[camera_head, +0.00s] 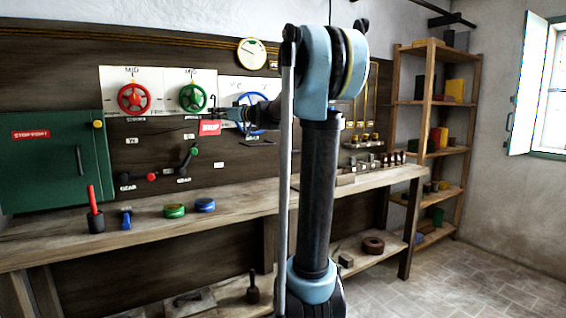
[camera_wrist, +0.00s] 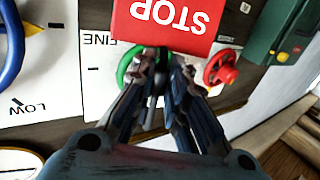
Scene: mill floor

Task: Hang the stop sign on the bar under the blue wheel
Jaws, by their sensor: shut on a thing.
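The red stop sign (camera_head: 210,128) hangs from my gripper (camera_head: 222,114) in front of the board, just below and right of the green wheel. In the wrist view the sign (camera_wrist: 165,20) shows upside-down white lettering, and the fingers of my gripper (camera_wrist: 163,60) are closed at its edge. The blue wheel (camera_head: 248,106) is to the right of the sign and partly hidden by my arm. It also shows cut off at the left of the wrist view (camera_wrist: 12,45). I cannot clearly make out the bar under it.
A green wheel (camera_head: 193,98) and a red wheel (camera_head: 134,98) are on white panels. A green cabinet (camera_head: 55,160) stands at the left. The bench (camera_head: 150,228) holds a red-handled tool (camera_head: 94,210) and green and blue round pieces. Shelves (camera_head: 432,105) stand at the right.

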